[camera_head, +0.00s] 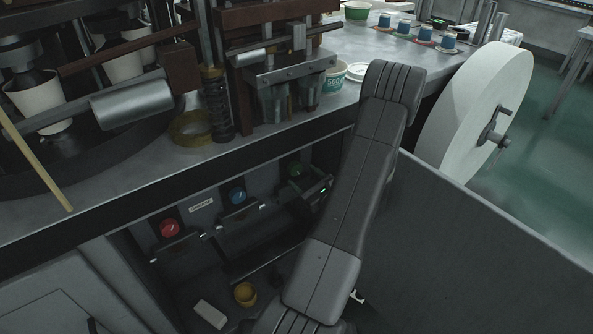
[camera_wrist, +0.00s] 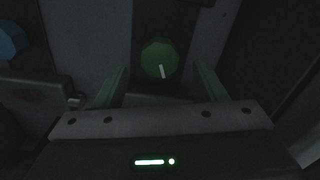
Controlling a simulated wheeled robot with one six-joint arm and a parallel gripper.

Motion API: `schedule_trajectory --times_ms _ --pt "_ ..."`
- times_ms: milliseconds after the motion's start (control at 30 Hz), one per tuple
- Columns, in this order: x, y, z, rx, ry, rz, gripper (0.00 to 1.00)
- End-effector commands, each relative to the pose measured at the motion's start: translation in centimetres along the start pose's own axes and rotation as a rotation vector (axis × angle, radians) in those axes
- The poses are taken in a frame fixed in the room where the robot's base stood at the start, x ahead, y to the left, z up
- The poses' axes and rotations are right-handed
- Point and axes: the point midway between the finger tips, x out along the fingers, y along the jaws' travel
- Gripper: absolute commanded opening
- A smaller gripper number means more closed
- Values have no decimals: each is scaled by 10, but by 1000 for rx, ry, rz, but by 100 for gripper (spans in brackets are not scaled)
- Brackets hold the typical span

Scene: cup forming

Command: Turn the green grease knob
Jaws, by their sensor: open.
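The green grease knob (camera_wrist: 159,60) shows in the wrist view, a dark green faceted disc with a short white mark pointing down and slightly right. My gripper (camera_wrist: 162,80) is open, with one finger on each side below the knob and a gap between each finger and it. In the head view the green knob (camera_head: 295,168) is the rightmost of three on the recessed panel under the machine bench. There my gripper (camera_head: 322,188) is just right of it, partly hidden by my arm.
A red knob (camera_head: 169,228) and a blue knob (camera_head: 237,195) sit left of the green one, each above a grey ledge. A yellow cup (camera_head: 245,293) and a white block (camera_head: 210,313) lie at the compartment's bottom. A grey panel (camera_head: 470,250) stands to the right.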

Motion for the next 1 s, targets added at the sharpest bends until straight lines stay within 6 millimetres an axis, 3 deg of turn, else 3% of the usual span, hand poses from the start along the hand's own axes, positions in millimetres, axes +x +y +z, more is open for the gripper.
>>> schedule_trajectory --times_ms 100,300,633,667,867,1000 --pt "21 1 1 -2 -2 3 65" --pt "41 0 0 0 -1 1 65" --pt "44 0 0 0 0 -1 65" --pt "44 0 0 0 0 0 63" --pt "44 0 0 -1 0 0 24" --pt "44 0 0 1 0 0 20"
